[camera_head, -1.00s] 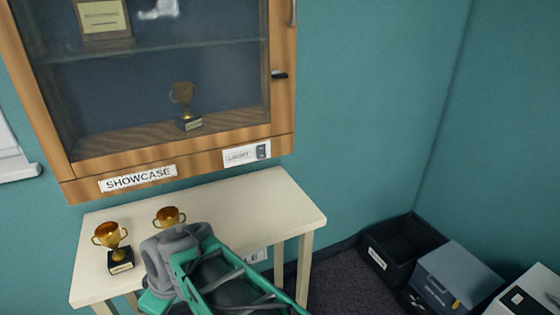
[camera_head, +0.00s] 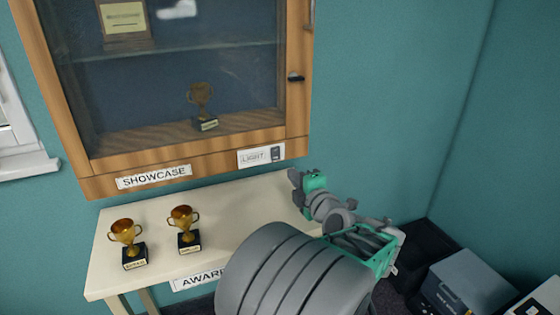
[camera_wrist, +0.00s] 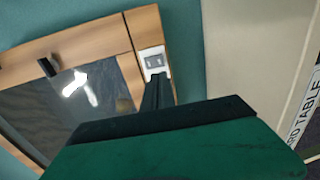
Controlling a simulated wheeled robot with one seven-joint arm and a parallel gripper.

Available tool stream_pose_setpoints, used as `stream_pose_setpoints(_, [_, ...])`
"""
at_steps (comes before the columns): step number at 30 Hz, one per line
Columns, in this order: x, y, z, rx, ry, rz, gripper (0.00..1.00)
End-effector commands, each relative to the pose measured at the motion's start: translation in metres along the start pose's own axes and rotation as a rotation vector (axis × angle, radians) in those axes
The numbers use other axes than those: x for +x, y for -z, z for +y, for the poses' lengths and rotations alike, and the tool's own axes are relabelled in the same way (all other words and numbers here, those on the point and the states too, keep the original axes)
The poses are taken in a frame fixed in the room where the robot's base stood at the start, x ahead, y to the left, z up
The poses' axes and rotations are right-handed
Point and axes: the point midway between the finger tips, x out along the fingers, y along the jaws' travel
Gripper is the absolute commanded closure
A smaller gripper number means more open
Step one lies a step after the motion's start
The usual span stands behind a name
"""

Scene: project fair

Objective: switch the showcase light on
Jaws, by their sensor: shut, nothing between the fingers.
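The showcase (camera_head: 195,145) is a wood-framed glass cabinet on the wall, and its inside looks dark. A white plate labelled LIGHT with a small grey light switch (camera_head: 276,154) sits on its lower right rail. My gripper (camera_head: 293,177) is just below and slightly right of the switch in the head view, over the table's back right. In the wrist view my shut, empty fingers (camera_wrist: 158,93) point at the switch (camera_wrist: 155,61), with their tips just short of it or close by. I cannot tell whether they touch it.
The awards table (camera_head: 225,207) stands below the showcase, with two gold trophies (camera_head: 125,235) (camera_head: 184,222) on its left. A dark crate (camera_head: 420,252) and a grey-blue box (camera_head: 465,280) are on the floor at right. The wall right of the showcase is clear.

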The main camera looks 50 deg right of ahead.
Motion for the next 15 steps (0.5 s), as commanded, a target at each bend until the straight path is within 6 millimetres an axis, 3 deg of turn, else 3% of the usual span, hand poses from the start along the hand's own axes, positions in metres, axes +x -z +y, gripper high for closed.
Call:
stream_pose_setpoints(9, [0.07, 0.003, 0.003, 0.002, 0.003, 0.006, 1.0])
stream_pose_setpoints(15, [0.096, 0.002, 0.001, 0.0, 0.003, 0.003, 1.0])
